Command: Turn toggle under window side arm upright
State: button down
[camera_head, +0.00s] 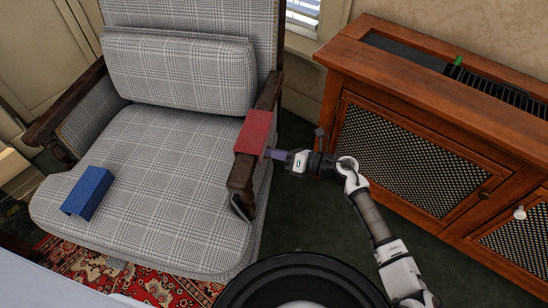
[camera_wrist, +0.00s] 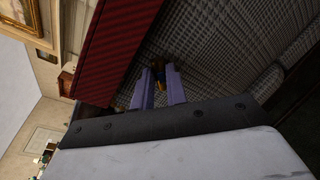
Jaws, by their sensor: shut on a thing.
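The grey plaid armchair's window-side arm (camera_head: 240,178) is dark wood with a red cloth (camera_head: 256,131) over it. My gripper (camera_head: 274,154) reaches in from the right, at the outer side of this arm, just below the cloth. In the wrist view, the purple fingers of my gripper (camera_wrist: 159,84) are shut on a small dark, brass-coloured toggle (camera_wrist: 158,69) beside the plaid side of the chair. The red striped cloth (camera_wrist: 115,40) hangs close to the left finger. The toggle is hidden in the head view. Its exact angle is too small to tell.
A wooden cabinet (camera_head: 440,95) with mesh doors stands to the right, close to my arm. A blue block-shaped thing (camera_head: 88,192) lies at the seat's left front. A patterned red rug (camera_head: 165,290) lies in front. Dark green floor shows between chair and cabinet.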

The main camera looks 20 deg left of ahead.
jog(key=shift+s+f+n+t+y+b, duration=0.1)
jog(key=shift+n+t+y+b, duration=0.2)
jog(key=shift+n+b, duration=1.3)
jog(key=shift+f+n+t+y+b, duration=0.1)
jog(key=shift+n+y+b, duration=0.3)
jog(key=shift+n+b, duration=1.2)
jog(key=c, duration=1.4)
grip_release()
jog(key=shift+r+p, duration=0.15)
jog(key=shift+p, duration=0.15)
